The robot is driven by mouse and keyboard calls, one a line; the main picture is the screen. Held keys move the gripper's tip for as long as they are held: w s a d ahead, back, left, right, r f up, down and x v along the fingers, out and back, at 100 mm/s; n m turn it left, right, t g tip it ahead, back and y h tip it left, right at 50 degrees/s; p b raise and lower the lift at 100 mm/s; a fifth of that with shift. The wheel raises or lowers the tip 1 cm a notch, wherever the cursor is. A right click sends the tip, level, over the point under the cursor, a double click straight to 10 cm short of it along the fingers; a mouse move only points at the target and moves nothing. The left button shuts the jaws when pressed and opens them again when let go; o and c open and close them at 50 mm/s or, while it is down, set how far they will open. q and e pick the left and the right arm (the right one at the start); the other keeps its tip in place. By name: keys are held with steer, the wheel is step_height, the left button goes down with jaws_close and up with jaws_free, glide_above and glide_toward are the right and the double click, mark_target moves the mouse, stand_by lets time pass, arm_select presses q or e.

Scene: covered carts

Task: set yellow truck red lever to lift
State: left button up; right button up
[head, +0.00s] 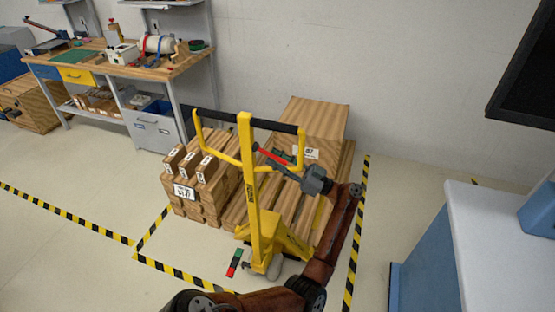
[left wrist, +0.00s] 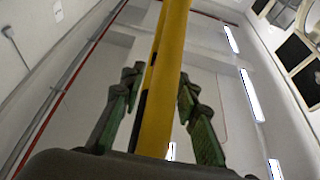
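The yellow truck (head: 252,195) stands upright among the wooden goods, with a yellow handle frame and black crossbar at its top. A thin red lever (head: 268,155) sticks out to the right of the post, just below the crossbar. My left gripper (head: 283,157) is at the right of the post, close beside the red lever; I cannot tell whether they touch. In the left wrist view its green-padded fingers (left wrist: 155,115) are apart, with a yellow bar (left wrist: 165,80) showing between or beyond them. The lever is not distinguishable there. My right gripper is not in view.
Stacked wooden boxes (head: 203,172) stand left of the truck, and a large wooden crate (head: 318,118) stands behind it. A small red and green marker (head: 235,263) is at the floor. A workbench (head: 120,62) is at the back left. A blue-sided white counter (head: 500,230) is at the right.

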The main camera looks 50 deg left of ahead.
arm_select(q)
steer(key=v, duration=1.2)
steer(key=shift+d, duration=0.25)
steer(key=shift+w, duration=0.1)
